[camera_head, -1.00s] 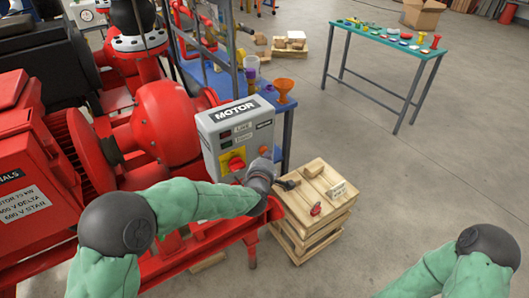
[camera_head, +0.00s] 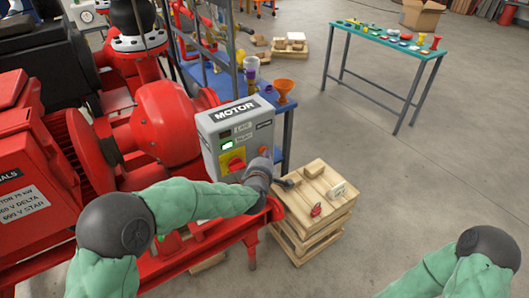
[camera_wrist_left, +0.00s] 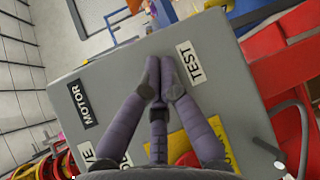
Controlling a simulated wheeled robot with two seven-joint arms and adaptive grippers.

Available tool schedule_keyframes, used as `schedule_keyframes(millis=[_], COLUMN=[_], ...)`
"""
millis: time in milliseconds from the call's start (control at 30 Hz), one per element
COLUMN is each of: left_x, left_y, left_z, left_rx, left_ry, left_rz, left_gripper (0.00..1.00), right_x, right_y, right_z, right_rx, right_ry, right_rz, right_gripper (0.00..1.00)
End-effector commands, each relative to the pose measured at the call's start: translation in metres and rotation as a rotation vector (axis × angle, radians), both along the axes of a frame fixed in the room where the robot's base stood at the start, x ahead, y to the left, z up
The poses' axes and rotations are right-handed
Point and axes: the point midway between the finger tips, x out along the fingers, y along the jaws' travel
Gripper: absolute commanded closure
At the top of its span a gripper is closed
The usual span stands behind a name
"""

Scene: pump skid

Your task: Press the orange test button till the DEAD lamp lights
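The grey MOTOR box (camera_head: 209,157) stands beside the red pump set. Its lower lamp (camera_head: 227,143) glows green, and the upper lamp (camera_head: 225,134) is dark; their small labels are hard to read. A red rotary switch (camera_head: 236,164) sits on a yellow plate. My left gripper (camera_head: 264,161) is at the box's front right. The left wrist view shows its two fingertips (camera_wrist_left: 160,73) together, shut and empty, against the box face beside the TEST label (camera_wrist_left: 191,63). The orange button (camera_head: 263,150) barely shows above the gripper in the head view; the fingers hide it in the wrist view. My right gripper is out of view.
A wooden crate (camera_head: 310,222) stands right of the box, with a red padlock (camera_head: 316,210), a tag and a black item on top. A blue bench with an orange funnel (camera_head: 283,88) is behind. A green table (camera_head: 385,38) stands far right. The floor between is clear.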

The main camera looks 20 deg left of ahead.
Motion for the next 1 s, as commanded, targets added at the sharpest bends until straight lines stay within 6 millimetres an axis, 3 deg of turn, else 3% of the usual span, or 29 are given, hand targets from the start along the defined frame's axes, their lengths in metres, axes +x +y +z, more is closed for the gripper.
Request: schedule_keyframes(millis=[733, 1000], left_x=[-0.011, -0.024], left_y=[-0.014, -0.031], left_z=[0.000, 0.001], left_rx=[0.000, 0.000], left_ry=[0.000, 0.000], left_rz=[-0.001, -0.002], left_gripper=[1.00, 1.00], right_x=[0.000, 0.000], right_y=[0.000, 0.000], right_z=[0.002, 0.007], right_rx=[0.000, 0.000], right_ry=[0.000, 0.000], right_rz=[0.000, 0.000], right_gripper=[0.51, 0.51])
